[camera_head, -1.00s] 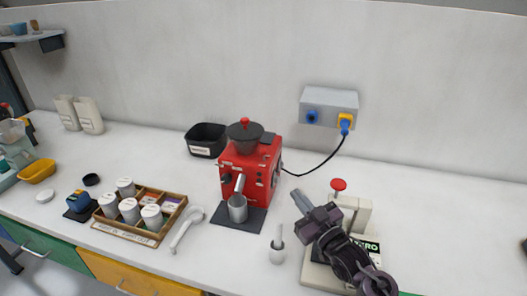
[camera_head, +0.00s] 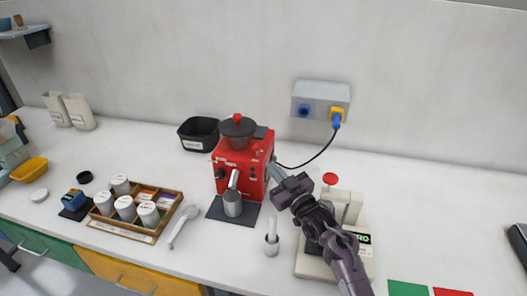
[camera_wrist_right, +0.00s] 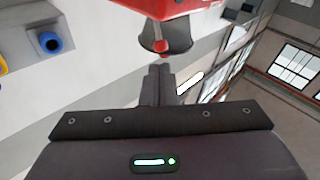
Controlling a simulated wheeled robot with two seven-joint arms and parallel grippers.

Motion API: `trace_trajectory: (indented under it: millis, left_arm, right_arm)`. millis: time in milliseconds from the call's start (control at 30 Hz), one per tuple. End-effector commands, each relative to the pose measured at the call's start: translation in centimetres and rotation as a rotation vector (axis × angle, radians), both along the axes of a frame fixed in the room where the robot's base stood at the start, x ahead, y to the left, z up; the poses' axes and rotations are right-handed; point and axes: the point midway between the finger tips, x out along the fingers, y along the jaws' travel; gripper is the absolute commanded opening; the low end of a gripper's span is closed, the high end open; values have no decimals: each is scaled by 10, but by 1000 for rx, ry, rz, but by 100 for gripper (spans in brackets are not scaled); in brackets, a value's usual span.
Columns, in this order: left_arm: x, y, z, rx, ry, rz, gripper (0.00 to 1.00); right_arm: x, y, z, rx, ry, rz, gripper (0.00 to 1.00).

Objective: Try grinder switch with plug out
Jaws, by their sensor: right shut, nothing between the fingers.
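The red grinder (camera_head: 240,165) stands on a dark mat, with a dark hopper (camera_head: 238,127) and a metal cup (camera_head: 232,204) at its front. A black cable runs from its right side to a blue plug (camera_head: 337,121) at the yellow socket of the grey wall box (camera_head: 320,96). The plug appears to be in that socket. My right gripper (camera_head: 274,167) is shut and empty, with its tips close to the grinder's right side; I cannot tell whether they touch. In the right wrist view, the closed fingers (camera_wrist_right: 159,78) point towards the red body (camera_wrist_right: 160,7). The switch is not clearly visible. My left gripper is out of view.
A pale machine with a red knob (camera_head: 330,179) stands partly behind my right arm. A black bin (camera_head: 198,134) stands behind.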

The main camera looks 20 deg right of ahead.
Motion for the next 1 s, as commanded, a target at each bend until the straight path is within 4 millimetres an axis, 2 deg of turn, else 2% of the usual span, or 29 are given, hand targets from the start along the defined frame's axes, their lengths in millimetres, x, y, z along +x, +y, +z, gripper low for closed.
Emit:
trace_trajectory:
  millis: [33, 100, 333, 1000]
  left_arm:
    - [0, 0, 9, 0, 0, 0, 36]
    - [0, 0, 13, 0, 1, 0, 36]
    - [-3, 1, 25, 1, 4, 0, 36]
    - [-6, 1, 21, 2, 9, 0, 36]
  right_arm:
    - [12, 3, 7, 3, -1, 1, 0]
    - [26, 6, 9, 2, 0, 1, 0]
    - [53, 11, 11, 2, 0, 0, 0]
    - [67, 13, 9, -1, 0, 1, 0]
